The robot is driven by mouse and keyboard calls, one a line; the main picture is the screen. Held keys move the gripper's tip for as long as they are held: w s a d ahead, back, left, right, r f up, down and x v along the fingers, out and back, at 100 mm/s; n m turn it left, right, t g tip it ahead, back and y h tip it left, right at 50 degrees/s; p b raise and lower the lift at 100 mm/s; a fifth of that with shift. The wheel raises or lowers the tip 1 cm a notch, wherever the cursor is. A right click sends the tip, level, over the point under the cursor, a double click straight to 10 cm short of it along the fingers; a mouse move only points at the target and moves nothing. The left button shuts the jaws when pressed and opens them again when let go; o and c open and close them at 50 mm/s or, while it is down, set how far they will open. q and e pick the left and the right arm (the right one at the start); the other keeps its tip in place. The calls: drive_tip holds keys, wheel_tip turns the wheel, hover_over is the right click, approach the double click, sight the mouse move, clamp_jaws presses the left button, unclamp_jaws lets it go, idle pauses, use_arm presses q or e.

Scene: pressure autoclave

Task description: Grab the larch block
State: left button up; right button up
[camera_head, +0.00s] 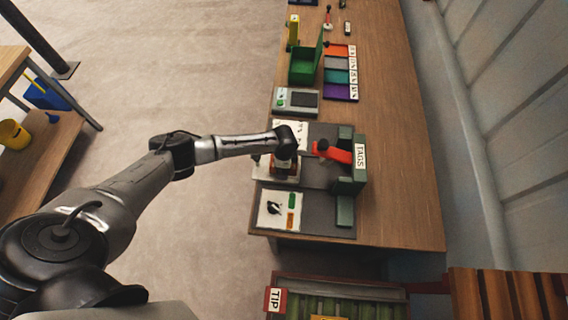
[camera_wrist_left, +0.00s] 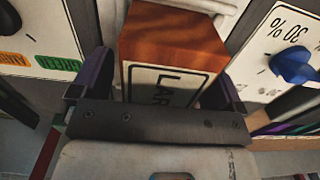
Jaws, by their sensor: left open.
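The larch block (camera_wrist_left: 172,45) is a reddish-brown wooden block with a white label, of which the letters "LAR" show in the left wrist view. My left gripper (camera_wrist_left: 158,85) is open, with one dark finger on each side of the block. The lower part of the block is hidden behind the gripper body. I cannot tell whether either finger touches it. In the head view my left gripper (camera_head: 284,160) is over the near part of the bench, and a small brown part of the block (camera_head: 281,173) shows beneath it. My right gripper is not in view.
A white panel with green and orange labels (camera_head: 272,209) lies nearer. A green bin (camera_head: 303,66) stands farther along. The bench's right side (camera_head: 400,170) is clear.

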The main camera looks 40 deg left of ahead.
use_arm(q)
drive_tip(key=c, duration=1.1)
